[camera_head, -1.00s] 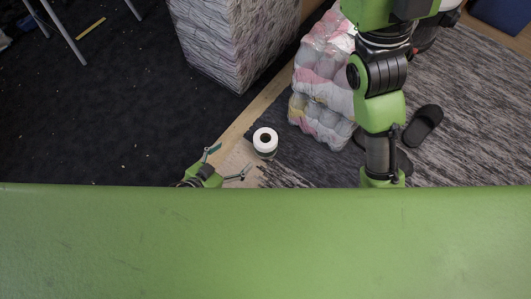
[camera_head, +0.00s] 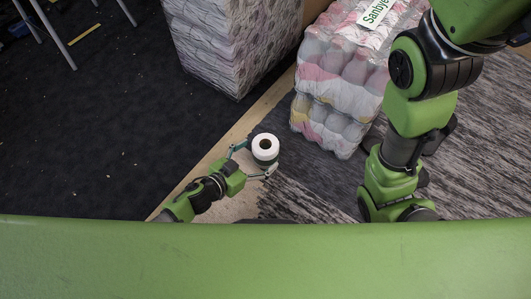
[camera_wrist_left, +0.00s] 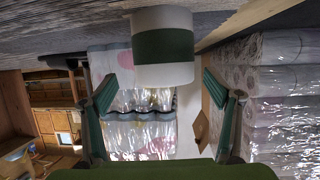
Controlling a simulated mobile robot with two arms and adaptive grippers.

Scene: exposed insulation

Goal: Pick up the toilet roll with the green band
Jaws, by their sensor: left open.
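The toilet roll (camera_head: 265,147) is white and stands upright on the floor near the middle of the head view. In the left wrist view the roll (camera_wrist_left: 163,48) shows a wide dark green band around its middle, at the top centre of the picture. My left gripper (camera_head: 252,160) is open, its two fingers reaching to either side of the roll in the head view. In the left wrist view the fingers of my left gripper (camera_wrist_left: 160,88) are spread wider than the roll and nothing is held. My right gripper does not show.
A wrapped pack of bottles (camera_head: 338,82) stands behind and right of the roll. A larger wrapped stack (camera_head: 232,45) stands at the back. Dark carpet (camera_head: 90,140) to the left is mostly clear; a grey patterned rug (camera_head: 480,150) covers the right.

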